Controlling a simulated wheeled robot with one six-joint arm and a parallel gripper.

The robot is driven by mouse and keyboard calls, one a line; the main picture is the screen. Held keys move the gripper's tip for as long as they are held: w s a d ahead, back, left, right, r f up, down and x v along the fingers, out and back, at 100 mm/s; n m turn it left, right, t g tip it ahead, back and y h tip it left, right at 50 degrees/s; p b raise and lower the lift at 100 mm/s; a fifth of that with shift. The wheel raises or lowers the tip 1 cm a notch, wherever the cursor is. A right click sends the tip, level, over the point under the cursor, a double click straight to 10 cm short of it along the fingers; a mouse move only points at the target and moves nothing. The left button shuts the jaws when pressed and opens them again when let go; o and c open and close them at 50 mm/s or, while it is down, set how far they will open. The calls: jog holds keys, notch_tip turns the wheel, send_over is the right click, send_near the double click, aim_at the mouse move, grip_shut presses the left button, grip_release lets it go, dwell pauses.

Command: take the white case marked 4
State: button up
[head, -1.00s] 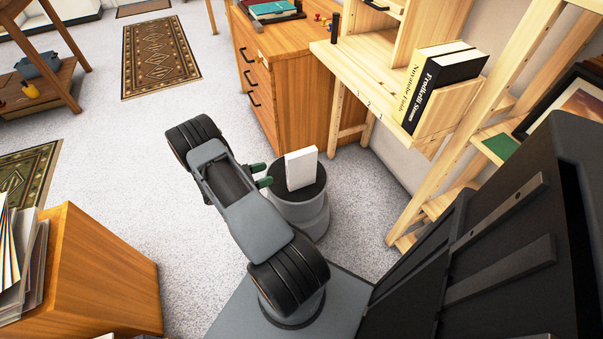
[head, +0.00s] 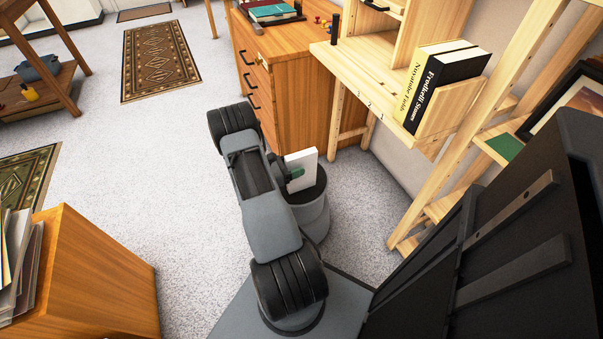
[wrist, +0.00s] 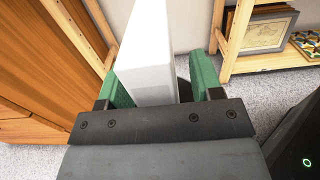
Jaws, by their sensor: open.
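In the wrist view the white case (wrist: 151,58) rises between the two green fingers of my gripper (wrist: 158,78), one finger on each side. The left finger is close to the case, and a gap shows between the case and the right finger. In the head view my gripper (head: 294,173) is at the case's left side, partly hidden by my arm.
A wooden drawer cabinet (head: 283,95) stands close behind the pedestal. A pale wooden shelf with books (head: 438,85) overhangs to the right. A wooden box with papers (head: 95,285) stands at the lower left. Carpet (head: 165,190) to the left is clear.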

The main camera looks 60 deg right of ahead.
jog(key=shift+s+d, duration=0.15)
jog(key=shift+d, duration=0.05)
grip_shut()
dwell(0.5)
